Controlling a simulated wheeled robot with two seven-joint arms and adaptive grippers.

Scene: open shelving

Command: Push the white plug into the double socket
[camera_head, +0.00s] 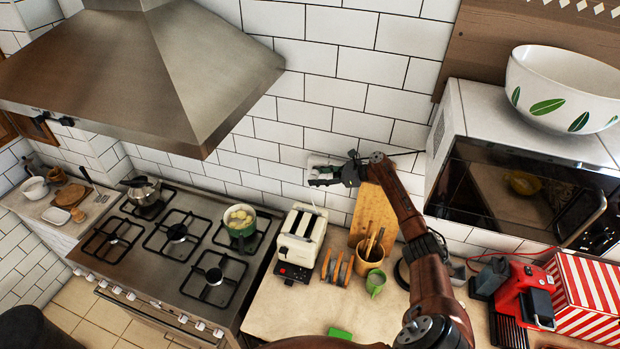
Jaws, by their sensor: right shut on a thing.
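The double socket (317,160) is a pale plate on the white tiled wall, above and behind the toaster. My right arm reaches up from the bottom right. Its gripper (322,179) is at the socket, in front of the plate's lower part. The gripper is shut on the white plug, which is too small and too covered by the fingers to make out clearly. I cannot tell how far the plug is in the socket holes. My left gripper does not show.
A cream toaster (302,238), a wooden cutting board (372,214), a utensil pot (369,256) and a green cup (375,282) stand below on the counter. The stove (180,245) is to the left. A microwave (510,190) and red coffee machine (525,290) are right.

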